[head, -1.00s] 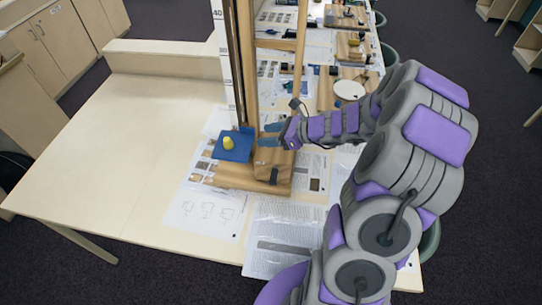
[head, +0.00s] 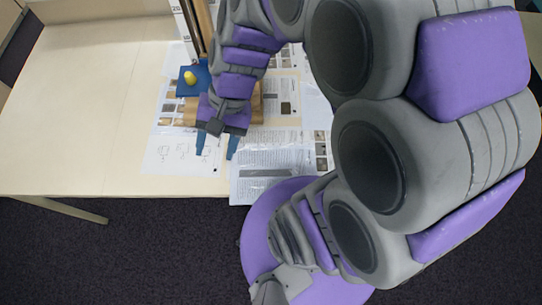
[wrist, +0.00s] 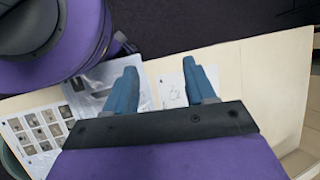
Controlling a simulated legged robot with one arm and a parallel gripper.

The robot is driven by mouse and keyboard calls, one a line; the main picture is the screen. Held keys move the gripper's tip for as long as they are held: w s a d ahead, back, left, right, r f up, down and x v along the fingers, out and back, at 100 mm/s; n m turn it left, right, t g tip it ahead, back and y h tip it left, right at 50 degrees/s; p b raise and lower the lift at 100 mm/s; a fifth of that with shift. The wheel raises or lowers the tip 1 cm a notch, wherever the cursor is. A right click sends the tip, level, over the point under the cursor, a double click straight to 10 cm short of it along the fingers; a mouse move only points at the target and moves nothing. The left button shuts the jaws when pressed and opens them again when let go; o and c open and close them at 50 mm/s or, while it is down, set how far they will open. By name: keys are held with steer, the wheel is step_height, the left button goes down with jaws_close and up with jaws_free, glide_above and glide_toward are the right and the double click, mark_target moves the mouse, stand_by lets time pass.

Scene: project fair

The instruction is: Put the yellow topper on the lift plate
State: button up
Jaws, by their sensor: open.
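The yellow topper (head: 190,78) sits on the blue lift plate (head: 203,86) in the head view. The plate is on the wooden lift at the table's back half, partly hidden by my arm. My gripper (head: 216,147) is open and empty, in front of the lift with its blue fingers pointing toward the table's front edge. In the wrist view the two blue fingers (wrist: 161,90) are apart over papers, with nothing between them. The gripper is apart from both topper and plate.
Papers (head: 265,165) lie on the pale table (head: 85,120) under and around my gripper. The table's left side is bare. A tall scale post (head: 182,25) stands behind the plate. My arm covers the right side of the head view.

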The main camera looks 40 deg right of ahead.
steer(key=s+d+r+n+h, duration=0.1)
steer(key=s+d+n+h, duration=0.4)
steer(key=s, duration=0.5)
steer(key=shift+d+r+n+h, duration=0.4)
steer(key=shift+d+n, duration=0.4)
steer(key=shift+d, duration=0.15)
steer(key=shift+f, duration=0.15)
